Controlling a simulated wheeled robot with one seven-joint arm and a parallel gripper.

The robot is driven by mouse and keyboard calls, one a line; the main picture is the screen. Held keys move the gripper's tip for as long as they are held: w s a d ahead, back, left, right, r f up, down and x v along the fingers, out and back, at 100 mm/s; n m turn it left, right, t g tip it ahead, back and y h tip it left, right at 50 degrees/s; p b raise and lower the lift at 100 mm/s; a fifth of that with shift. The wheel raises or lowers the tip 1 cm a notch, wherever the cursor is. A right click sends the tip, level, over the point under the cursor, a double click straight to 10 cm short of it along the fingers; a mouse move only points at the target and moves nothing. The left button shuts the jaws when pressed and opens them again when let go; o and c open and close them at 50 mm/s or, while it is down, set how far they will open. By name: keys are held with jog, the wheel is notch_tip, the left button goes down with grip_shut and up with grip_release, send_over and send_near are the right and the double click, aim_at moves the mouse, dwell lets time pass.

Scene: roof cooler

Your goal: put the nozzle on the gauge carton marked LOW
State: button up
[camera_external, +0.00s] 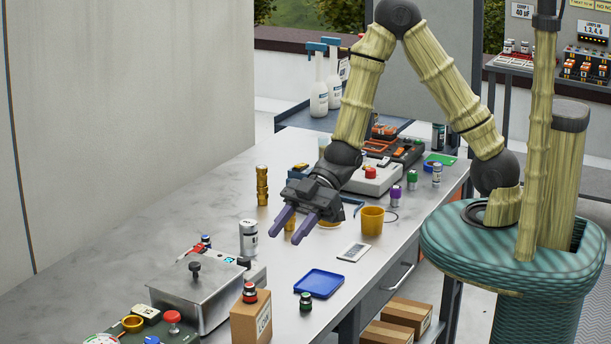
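My gripper (284,238) hangs over the middle of the metal bench, its two purple fingers apart and pointing down to the front left. A brass-yellow stepped piece (262,186), possibly the nozzle, stands upright behind and left of the gripper. Another yellow piece (290,225) shows between and behind the fingers, mostly hidden; I cannot tell what it is or whether they touch it. A brown carton (245,325) stands at the bench's front with a red-and-black knobbed item (250,293) on top. Its side label is too small to read, so I cannot confirm LOW.
A lidded steel box (205,295), silver can (248,238), blue tray (319,283), green-black knob (306,301), white card (353,252) and yellow cup (372,221) stand around. More cartons (407,313) sit below the bench. The bench's left side (180,218) is clear.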

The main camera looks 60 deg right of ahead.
jog(key=w+d+f+m+t+h, duration=0.15)
jog(key=w+d+m+h, duration=0.3)
jog(key=d, duration=0.55)
jog(key=w+d+r+m+t+h, duration=0.1)
jog(key=w+d+m+t+h, duration=0.3)
jog(key=d, duration=0.6)
jog(key=s+d+r+m+g+h, duration=0.1)
jog(key=s+d+m+g+h, duration=0.3)
jog(key=s+d+m, duration=0.4)
jog(key=s+d, duration=0.3)
jog(key=d, duration=0.2)
jog(key=shift+s+d+r, duration=0.2)
jog(key=shift+s+r, duration=0.05)
jog(key=shift+s, duration=0.05)
